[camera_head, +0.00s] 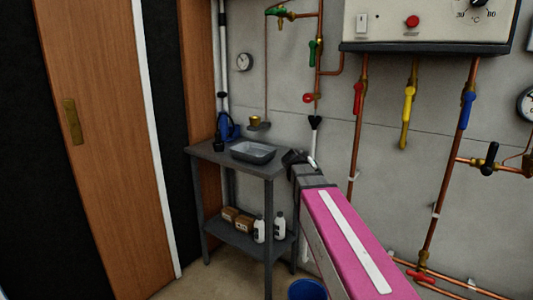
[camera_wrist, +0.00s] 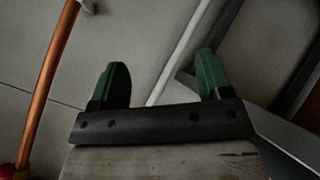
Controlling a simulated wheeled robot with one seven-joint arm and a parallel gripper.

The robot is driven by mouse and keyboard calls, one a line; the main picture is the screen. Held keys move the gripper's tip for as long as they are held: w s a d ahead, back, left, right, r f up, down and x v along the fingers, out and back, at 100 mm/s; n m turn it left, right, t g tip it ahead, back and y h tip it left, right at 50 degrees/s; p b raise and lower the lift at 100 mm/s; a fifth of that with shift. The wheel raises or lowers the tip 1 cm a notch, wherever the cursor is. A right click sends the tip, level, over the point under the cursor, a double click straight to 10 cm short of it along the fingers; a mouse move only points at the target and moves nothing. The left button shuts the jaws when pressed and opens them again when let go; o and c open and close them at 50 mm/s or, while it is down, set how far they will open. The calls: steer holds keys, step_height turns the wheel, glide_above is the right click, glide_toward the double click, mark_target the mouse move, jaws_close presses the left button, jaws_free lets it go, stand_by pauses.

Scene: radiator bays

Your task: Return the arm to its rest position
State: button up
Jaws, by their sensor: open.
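My arm reaches forward from the bottom right of the head view, with a pink link nearest and grey parts beyond it. My gripper (camera_head: 298,158) is at its far end, beside the right edge of the grey table (camera_head: 200,151). In the wrist view my gripper (camera_wrist: 162,85) shows two green fingers, wide apart with nothing between them. A copper pipe (camera_wrist: 48,80) and a pale pipe (camera_wrist: 180,50) lie behind the fingers. Whether the gripper touches the table cannot be told.
A grey tray (camera_head: 253,153) and a blue tool (camera_head: 227,127) are on the table; boxes (camera_head: 237,218) and white bottles (camera_head: 279,226) are on its shelf. A blue bucket (camera_head: 307,290) stands below my arm. A boiler (camera_head: 430,22) and copper pipes (camera_head: 445,190) fill the right wall.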

steer(key=s+f+g+y, duration=0.3)
steer(key=s+f+g, duration=0.1)
steer(key=s+f, duration=0.7)
steer(key=s+f+m+g+y, duration=0.1)
steer(key=s+f+g+y, duration=0.3)
steer(key=s+f, duration=0.7)
step_height(320, 180, down, 6)
steer(key=shift+s+r, duration=0.25)
steer(key=shift+s, duration=0.1)
steer(key=n+t+h, duration=1.1)
steer(key=n+t, duration=0.4)
steer(key=n, duration=0.5)
glide_toward(307, 98)
steer(key=x, duration=1)
steer(key=shift+w+d, duration=0.15)
steer(key=shift+w, duration=0.1)
